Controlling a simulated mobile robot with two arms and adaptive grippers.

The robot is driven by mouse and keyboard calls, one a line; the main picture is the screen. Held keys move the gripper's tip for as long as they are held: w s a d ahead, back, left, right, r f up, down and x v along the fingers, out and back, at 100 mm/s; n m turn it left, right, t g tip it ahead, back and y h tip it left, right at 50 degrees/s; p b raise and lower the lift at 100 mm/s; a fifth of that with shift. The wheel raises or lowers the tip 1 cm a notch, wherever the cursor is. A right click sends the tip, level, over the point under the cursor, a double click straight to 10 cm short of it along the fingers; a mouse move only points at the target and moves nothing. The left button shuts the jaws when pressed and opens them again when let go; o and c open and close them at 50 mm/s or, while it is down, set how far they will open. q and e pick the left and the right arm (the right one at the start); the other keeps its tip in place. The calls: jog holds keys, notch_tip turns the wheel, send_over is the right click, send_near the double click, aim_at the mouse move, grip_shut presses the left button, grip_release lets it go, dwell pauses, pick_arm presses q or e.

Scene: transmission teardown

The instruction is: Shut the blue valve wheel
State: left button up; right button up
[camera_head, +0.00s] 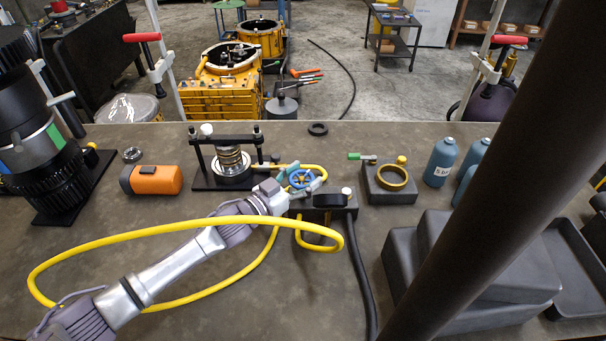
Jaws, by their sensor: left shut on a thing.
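The blue valve wheel (300,179) sits near the middle of the bench, at the back of a dark valve block (322,200). My left arm reaches in from the lower left, and my left gripper (296,186) is at the wheel with its fingers shut on the wheel's rim. The gripper partly hides the wheel and the block. How far the wheel is turned cannot be told. My right gripper is not in view.
A yellow hose (180,232) loops around my left arm. A black press frame with a spring (231,160) stands behind left. An orange block (152,180) lies at left.

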pick_arm(q)
jog(key=m+g+h, duration=0.1)
jog(key=m+g+h+b, duration=0.1)
jog(key=shift+w+a+f+g, duration=0.1)
jog(key=shift+w+g, duration=0.05)
jog(key=shift+g, duration=0.15)
jog(key=m+g+h+b, duration=0.1)
jog(key=m+g+b, duration=0.1)
jog(key=g+b, duration=0.1)
jog(key=m+g+h+b, duration=0.1)
jog(key=m+g+b, duration=0.2)
jog(key=g+b, duration=0.1)
jog(key=m+g+h+b, duration=0.1)
jog(key=m+g+b, duration=0.1)
jog(key=g+b, duration=0.2)
jog(key=shift+s+f+m+b, duration=0.2)
jog(key=shift+s+m+b, duration=0.1)
jog(key=shift+b, duration=0.45)
jog(key=shift+d+r+m+g+b, duration=0.25)
jog(key=shift+m+g+b, duration=0.25)
jog(key=shift+g+b, duration=0.35)
jog(key=shift+a, duration=0.1)
jog(key=o, duration=0.9)
jog(key=w+a, duration=0.1)
jog(key=a, duration=1)
jog(key=shift+w+a, duration=0.4)
